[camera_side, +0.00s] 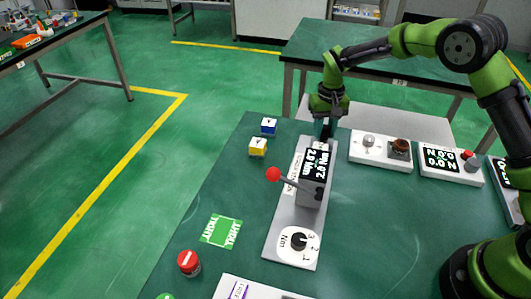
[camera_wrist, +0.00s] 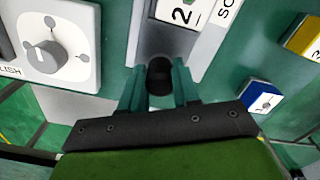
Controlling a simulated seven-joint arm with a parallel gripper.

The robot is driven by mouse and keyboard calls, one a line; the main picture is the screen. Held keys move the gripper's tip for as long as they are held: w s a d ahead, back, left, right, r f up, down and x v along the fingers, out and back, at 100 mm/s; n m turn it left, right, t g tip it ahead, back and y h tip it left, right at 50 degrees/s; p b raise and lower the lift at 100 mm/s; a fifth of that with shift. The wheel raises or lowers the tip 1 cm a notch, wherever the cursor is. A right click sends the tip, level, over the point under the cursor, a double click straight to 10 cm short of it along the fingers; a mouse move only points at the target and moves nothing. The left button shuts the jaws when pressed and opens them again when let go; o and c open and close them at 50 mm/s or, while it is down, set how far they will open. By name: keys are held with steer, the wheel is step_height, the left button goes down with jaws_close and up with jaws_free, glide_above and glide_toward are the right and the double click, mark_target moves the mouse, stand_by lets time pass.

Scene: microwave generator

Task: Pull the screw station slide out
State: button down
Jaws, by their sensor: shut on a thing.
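The screw station (camera_side: 283,234) is a long pale base with a black display block, a red-tipped lever (camera_side: 274,174) and a dial (camera_side: 299,241). My gripper (camera_side: 325,128) is at its far end, pointing down. In the wrist view, my gripper's two green fingers (camera_wrist: 160,80) stand on either side of a round black knob (camera_wrist: 159,74) and are shut on it. The knob sits at the end of a grey slide channel (camera_wrist: 168,40) in the station. The side view hides the knob behind my gripper and the display block.
A blue cube (camera_side: 268,126) and a yellow cube (camera_side: 257,147) stand left of the station. A white panel with knobs (camera_side: 380,149) stands close on the right, and another panel with a red button (camera_side: 450,163) is beyond it. The table's far edge is near my gripper.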

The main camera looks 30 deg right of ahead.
steer(key=c, duration=1.1)
jaws_free()
steer(key=shift+w+d, duration=0.2)
steer(key=shift+d, duration=0.1)
steer(key=o, duration=0.3)
steer(key=shift+s+a, duration=0.1)
steer(key=shift+r, duration=0.15)
step_height(320, 180, up, 17)
